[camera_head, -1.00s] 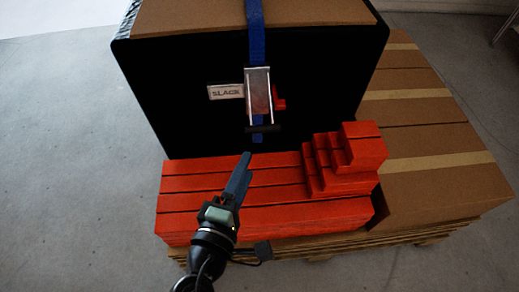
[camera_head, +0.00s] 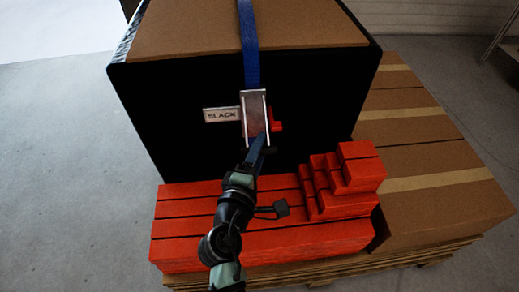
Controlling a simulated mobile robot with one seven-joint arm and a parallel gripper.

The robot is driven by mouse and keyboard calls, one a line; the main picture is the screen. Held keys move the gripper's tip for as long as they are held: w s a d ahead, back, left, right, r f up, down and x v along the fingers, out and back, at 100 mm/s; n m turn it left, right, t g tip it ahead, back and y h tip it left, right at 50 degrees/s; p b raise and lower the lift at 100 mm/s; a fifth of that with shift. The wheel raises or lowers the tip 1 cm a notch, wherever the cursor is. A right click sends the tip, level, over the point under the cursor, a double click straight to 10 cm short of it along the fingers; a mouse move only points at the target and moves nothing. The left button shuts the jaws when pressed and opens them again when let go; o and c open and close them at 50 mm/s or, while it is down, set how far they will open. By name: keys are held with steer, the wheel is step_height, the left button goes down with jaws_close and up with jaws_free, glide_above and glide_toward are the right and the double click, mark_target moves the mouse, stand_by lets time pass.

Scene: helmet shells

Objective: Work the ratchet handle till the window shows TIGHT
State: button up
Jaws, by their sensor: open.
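The ratchet (camera_head: 255,108) is a silver metal buckle on a blue strap (camera_head: 250,60), against the front of a large black case (camera_head: 170,125). The white window (camera_head: 222,115) to its left reads SLACK. A small red part (camera_head: 276,122) shows at its right side. My gripper (camera_head: 262,140) is at the lower end of the ratchet, over the dark handle bar, which it mostly hides. The jaws are open; whether they touch or surround the bar cannot be told.
Red-orange blocks (camera_head: 180,208) lie in front of the case under my arm, with a stepped red stack (camera_head: 345,180) at right. Cardboard boxes (camera_head: 440,150) stand at right on a pallet (camera_head: 400,262). Grey floor is clear at left.

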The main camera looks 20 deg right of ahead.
steer(key=shift+w, duration=0.1)
jaws_close()
stand_by(1.4)
